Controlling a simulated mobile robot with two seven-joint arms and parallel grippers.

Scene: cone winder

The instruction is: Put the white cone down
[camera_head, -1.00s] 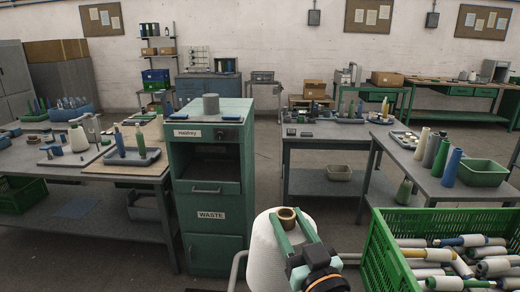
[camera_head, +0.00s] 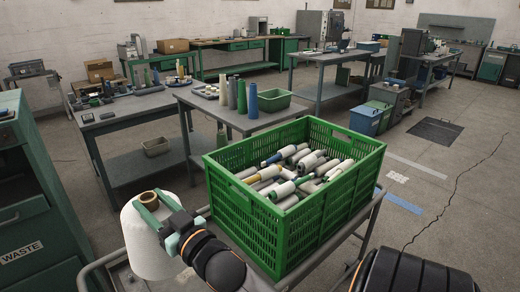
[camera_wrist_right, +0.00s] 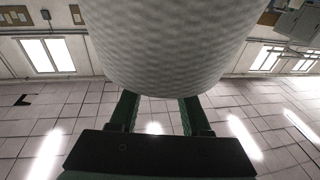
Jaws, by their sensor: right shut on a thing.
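The white cone (camera_head: 143,246) is a thick white yarn package with a brown tube end at its top. It is at the lower left of the head view, upright or nearly so. My right gripper (camera_head: 150,204) is shut on the white cone near its top, with green fingers beside the tube end. In the right wrist view the cone (camera_wrist_right: 178,50) fills the upper middle, and the gripper's fingers (camera_wrist_right: 160,108) reach to it. Whether the cone's bottom touches anything is hidden. My left gripper is not in view.
A green crate (camera_head: 245,222) full of used tubes stands on a metal cart right of the cone. A green waste cabinet (camera_head: 40,225) is at the left. Behind, a table (camera_head: 225,118) holds cones and a green bin (camera_head: 262,103). Open floor (camera_head: 450,235) lies at the right.

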